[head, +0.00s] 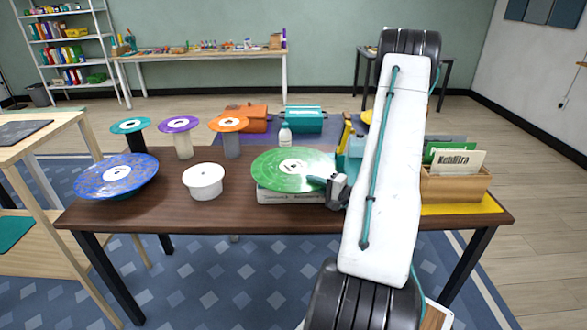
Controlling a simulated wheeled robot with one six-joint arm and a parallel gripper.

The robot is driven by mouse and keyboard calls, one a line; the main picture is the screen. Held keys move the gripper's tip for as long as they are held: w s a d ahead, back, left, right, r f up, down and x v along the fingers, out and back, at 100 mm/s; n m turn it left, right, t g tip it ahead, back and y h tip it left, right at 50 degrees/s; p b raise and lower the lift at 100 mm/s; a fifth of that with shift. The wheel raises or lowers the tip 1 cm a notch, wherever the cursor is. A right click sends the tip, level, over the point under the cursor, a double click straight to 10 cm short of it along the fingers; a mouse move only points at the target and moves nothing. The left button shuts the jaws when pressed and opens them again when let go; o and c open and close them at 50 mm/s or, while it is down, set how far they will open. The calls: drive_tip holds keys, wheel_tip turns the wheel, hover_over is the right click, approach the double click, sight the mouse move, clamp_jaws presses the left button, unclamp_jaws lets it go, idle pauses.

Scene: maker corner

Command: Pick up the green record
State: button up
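The green record (270,174) has a white centre label. It lies about flat on top of a low white block (285,196) with dark lettering, in the middle of the brown table (230,220). My gripper (327,184) is at the record's right edge, and a dark finger overlaps the rim in the head view. I cannot tell whether the fingers are closed on the rim or only around it. My arm hides the table to the right of the record.
A blue record (112,178) and a white cylinder (203,182) stand to the left. Behind are small teal (130,125), purple (179,124) and orange (229,123) discs on posts and a bottle (285,135). A wooden record crate (454,186) stands right of my arm.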

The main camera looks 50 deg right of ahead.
drive_tip(key=shift+w, duration=0.3)
clamp_jaws()
drive_tip(key=shift+r, duration=0.1)
wheel_tip(320, 180, up, 10)
drive_tip(key=shift+f, duration=0.1)
idle(0.3)
idle(1.8)
